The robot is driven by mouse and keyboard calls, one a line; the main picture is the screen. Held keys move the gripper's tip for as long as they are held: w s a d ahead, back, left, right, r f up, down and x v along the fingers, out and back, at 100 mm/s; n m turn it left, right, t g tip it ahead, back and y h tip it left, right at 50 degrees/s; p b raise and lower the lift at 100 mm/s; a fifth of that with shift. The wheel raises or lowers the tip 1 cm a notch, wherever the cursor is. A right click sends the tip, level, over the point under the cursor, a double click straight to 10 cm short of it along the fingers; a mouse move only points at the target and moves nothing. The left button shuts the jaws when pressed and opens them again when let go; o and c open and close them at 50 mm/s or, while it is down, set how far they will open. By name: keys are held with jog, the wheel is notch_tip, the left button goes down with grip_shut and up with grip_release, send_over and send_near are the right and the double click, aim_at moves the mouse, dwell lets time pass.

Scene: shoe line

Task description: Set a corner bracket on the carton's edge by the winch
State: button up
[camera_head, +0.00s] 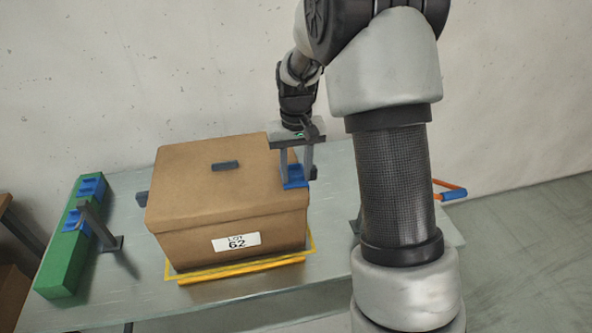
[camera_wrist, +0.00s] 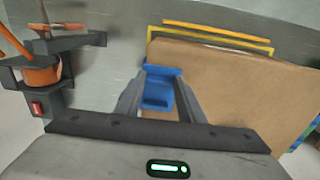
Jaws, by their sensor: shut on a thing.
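My gripper (camera_head: 296,176) is shut on a blue corner bracket (camera_head: 294,184) at the right top edge of the brown carton (camera_head: 205,200). In the wrist view the bracket (camera_wrist: 158,92) sits between the two fingers, at the carton's side facing the winch (camera_wrist: 42,75). I cannot tell whether the bracket rests on the carton or is just above it. The winch has an orange drum and handle in the wrist view. Two more blue brackets (camera_head: 92,186) sit on a green block at the left.
The green block (camera_head: 62,255) stands at the table's left end, with a dark post (camera_head: 97,225) beside it. A small dark piece (camera_head: 225,166) lies on the carton's top. A yellow frame (camera_head: 245,271) borders the carton's base. The glassy table (camera_head: 130,285) is mostly clear in front.

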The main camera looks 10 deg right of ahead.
jog(key=o, duration=1.7)
jog(key=shift+o, duration=0.2)
jog(key=shift+r+p, duration=2.4)
jog(key=shift+r, duration=1.15)
